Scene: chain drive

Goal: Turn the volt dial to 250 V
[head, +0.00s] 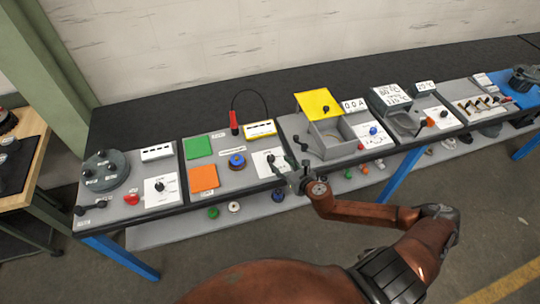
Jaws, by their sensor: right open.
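A black dial on a white plate (276,168) stands at the front right of the second panel from the left. Its scale is too small to read, so I cannot tell whether it is the volt dial or where it points. My right gripper (290,166) is open and empty at the right side of this plate, its fingers partly covering the plate's edge. I cannot tell whether it touches the dial. Another black dial on a white plate (161,198) is on the leftmost panel, with unreadable marks. My left gripper is out of view.
A grey box with a raised yellow lid (317,103) stands just right of my right gripper.

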